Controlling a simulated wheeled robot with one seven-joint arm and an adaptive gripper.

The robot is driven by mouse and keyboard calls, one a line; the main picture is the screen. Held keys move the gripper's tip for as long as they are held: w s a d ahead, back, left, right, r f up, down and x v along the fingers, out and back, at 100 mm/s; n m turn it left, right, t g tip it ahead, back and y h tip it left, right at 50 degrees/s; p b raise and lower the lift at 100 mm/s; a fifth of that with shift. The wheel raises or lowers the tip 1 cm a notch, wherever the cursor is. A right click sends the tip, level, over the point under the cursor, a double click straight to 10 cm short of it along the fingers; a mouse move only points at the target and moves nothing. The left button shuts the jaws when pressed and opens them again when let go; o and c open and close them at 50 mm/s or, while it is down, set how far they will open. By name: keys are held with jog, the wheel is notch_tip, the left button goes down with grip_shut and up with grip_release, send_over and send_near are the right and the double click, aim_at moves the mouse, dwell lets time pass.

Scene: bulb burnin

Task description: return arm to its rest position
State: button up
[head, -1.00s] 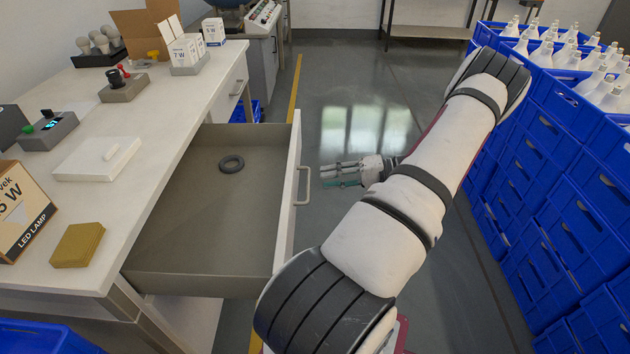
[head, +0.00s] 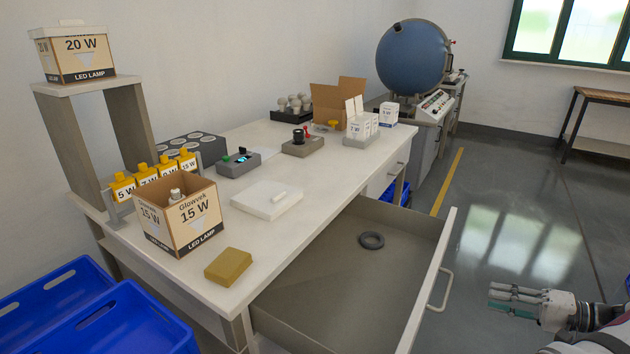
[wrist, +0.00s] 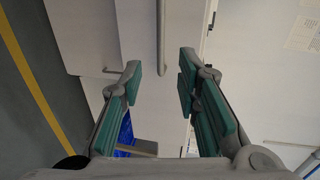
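My gripper (head: 515,301) shows at the lower right of the head view, in front of and to the right of the open drawer (head: 340,299). The wrist view shows its two green-padded fingers (wrist: 158,88) spread apart with nothing between them. The gripper is open and empty. Beyond the fingers in the wrist view are the pale drawer fronts and a bar handle (wrist: 161,45). Most of my arm lies outside the head view.
The pulled-out drawer holds a dark ring (head: 371,240). The white bench (head: 300,225) carries a 15 W box (head: 190,222), a tan block (head: 228,267) and a white pad (head: 267,201). Blue crates (head: 125,325) stand at lower left. Floor to the right is open.

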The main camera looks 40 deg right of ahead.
jog(key=w+a+r+n+g+y, duration=0.1)
jog(key=w+a+r+n+g, duration=0.3)
jog(key=w+a+r+g, duration=0.5)
jog(key=w+a+r+n+g+y, duration=0.1)
jog(key=w+a+r+n+g, duration=0.25)
jog(key=w+a+r, duration=0.95)
jog(key=s+a+r+n+g+h, duration=0.1)
jog(key=s+a+r+g+h, duration=0.1)
jog(key=s+a, duration=0.45)
jog(key=s+a+r+n+g+h, duration=0.1)
jog(key=s+a+n+h, duration=0.15)
jog(key=a, duration=0.75)
jog(key=s+a+n+t+h, duration=0.2)
jog(key=s+a+h, duration=0.2)
jog(key=s+a, duration=0.5)
notch_tip(320, 180, up, 18)
jog(key=s+d+t+p, duration=0.1)
jog(key=d+t+p, duration=0.1)
jog(key=p, duration=1.3)
jog(key=shift+s+n+t+p, duration=0.3)
jog(key=shift+s+t+p, duration=0.1)
jog(key=shift+t, duration=0.25)
